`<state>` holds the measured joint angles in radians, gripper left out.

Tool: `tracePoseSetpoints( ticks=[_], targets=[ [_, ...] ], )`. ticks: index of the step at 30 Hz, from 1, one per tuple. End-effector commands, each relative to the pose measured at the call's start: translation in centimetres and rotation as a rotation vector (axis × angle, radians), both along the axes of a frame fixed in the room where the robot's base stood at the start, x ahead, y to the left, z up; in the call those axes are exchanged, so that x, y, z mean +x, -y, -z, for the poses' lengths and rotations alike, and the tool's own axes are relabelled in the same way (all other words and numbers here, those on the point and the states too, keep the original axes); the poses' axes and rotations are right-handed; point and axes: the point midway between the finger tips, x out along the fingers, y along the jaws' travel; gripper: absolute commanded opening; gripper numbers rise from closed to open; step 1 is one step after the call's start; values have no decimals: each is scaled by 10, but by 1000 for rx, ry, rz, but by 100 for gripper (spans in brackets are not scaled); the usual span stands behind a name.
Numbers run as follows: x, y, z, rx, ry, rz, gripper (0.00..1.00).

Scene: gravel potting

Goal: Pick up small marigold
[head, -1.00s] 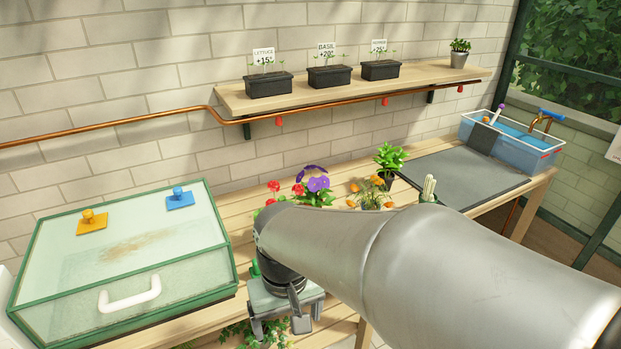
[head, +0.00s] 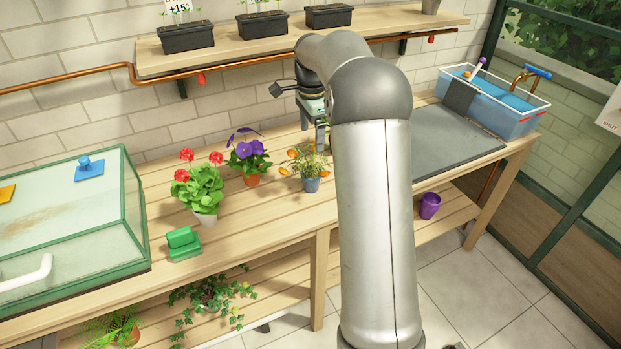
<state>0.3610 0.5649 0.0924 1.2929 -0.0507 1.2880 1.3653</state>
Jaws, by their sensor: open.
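The small marigold (head: 312,183) has orange flowers and thin green leaves in a small blue-grey pot. It stands upright on the wooden bench, just right of the purple-flowered plant. My gripper (head: 321,138) is open, above the bench and just behind and right of the marigold's flowers. It looks empty. Part of it is hidden behind my own arm, and I cannot tell whether it touches the leaves.
A purple pansy (head: 252,180) and a red-flowered plant (head: 206,218) stand close on the left. A green object (head: 183,243) lies in front. A glass-topped box (head: 70,225) fills the bench's left end. A grey mat (head: 452,145) and water tub (head: 497,110) are at the right.

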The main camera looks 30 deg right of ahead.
Motion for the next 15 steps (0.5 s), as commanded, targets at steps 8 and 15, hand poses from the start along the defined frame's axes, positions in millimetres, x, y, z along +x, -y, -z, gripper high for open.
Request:
tracePoseSetpoints(
  ticks=[8, 15],
  targets=[
    [0, 0, 56, 0, -1, -1, 84],
    [0, 0, 75, -1, 0, -3, 84]
  ],
)
